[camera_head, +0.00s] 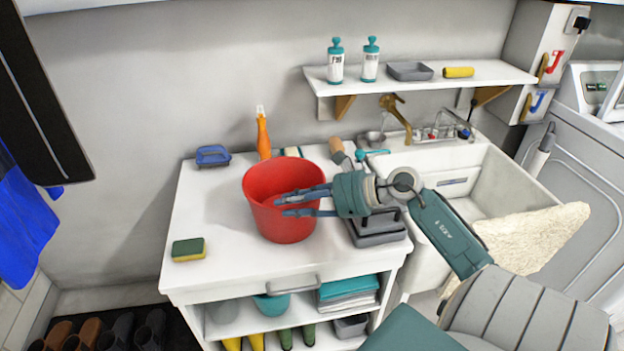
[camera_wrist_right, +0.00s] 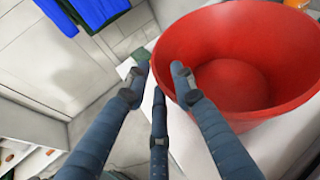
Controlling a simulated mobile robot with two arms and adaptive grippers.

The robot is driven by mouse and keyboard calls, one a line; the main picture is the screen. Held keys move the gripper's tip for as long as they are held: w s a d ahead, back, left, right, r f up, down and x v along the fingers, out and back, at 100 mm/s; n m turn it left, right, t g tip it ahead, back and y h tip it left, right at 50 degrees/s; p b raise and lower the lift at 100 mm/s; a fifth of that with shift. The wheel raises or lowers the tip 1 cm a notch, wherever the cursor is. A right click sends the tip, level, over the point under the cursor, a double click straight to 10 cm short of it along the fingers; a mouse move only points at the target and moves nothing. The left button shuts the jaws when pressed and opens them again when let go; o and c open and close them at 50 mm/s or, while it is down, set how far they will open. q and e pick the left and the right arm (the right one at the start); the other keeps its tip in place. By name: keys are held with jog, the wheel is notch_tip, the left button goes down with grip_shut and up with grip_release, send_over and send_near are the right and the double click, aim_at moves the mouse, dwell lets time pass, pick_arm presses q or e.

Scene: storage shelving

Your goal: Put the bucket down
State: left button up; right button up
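The red bucket (camera_head: 285,222) stands upright on the white counter (camera_head: 215,262). My right gripper (camera_head: 283,204) comes in from the right, and its spread fingers extend across the bucket's upper front side. In the right wrist view the bucket (camera_wrist_right: 235,75) fills the right side and looks empty. My left gripper is not in view.
A sponge (camera_head: 188,249), blue brush (camera_head: 212,155) and orange bottle (camera_head: 263,136) stand around the bucket. A grey tray (camera_head: 377,238) lies to its right, beside the sink (camera_head: 500,185). A shelf (camera_head: 440,82) hangs above.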

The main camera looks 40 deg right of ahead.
jog(key=v, duration=0.7)
jog(key=shift+p, duration=0.35)
jog(key=shift+s+d, duration=0.1)
jog(key=shift+s, duration=0.1)
